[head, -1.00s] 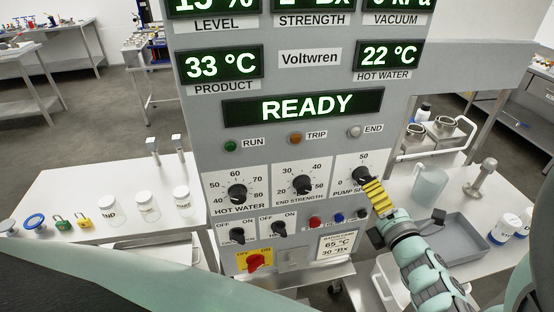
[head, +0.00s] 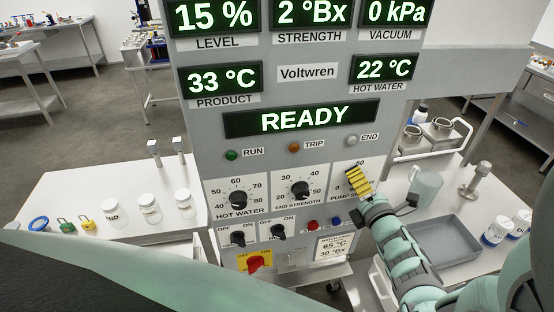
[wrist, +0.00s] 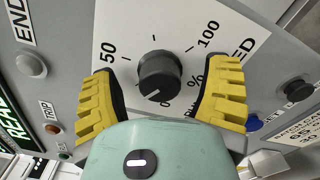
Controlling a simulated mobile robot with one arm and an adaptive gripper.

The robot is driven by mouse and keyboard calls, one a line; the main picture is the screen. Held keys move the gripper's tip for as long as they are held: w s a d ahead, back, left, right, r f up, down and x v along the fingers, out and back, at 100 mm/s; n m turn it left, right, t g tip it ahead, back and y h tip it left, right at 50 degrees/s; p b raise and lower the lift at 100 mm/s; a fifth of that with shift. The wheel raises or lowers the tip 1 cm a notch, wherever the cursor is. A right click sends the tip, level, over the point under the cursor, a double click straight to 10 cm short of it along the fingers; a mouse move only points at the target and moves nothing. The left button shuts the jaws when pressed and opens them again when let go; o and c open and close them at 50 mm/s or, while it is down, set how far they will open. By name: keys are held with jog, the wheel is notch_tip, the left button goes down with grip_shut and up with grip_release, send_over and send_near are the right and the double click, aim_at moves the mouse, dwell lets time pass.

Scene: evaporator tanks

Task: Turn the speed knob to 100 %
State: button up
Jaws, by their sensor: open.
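The pump speed knob (wrist: 158,75) is a black round dial in the wrist view. Its white mark lies at the knob's lower edge, on the side of the 0 end of its scale. The 50 label (wrist: 107,50) is to its upper left and the 100 label (wrist: 208,33) to its upper right. My gripper (head: 357,180) is open, with one yellow finger on each side of the knob and a visible gap on both sides in the wrist view. In the head view the gripper hides the knob.
The end strength knob (head: 300,189) and hot water knob (head: 238,198) sit left of the gripper. A red button (head: 312,225), a blue button (head: 336,222) and a red switch (head: 256,263) are below. The display (head: 301,118) reads READY.

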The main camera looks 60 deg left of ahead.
jog(key=c, duration=1.3)
jog(key=shift+o, duration=0.2)
jog(key=shift+b, duration=0.4)
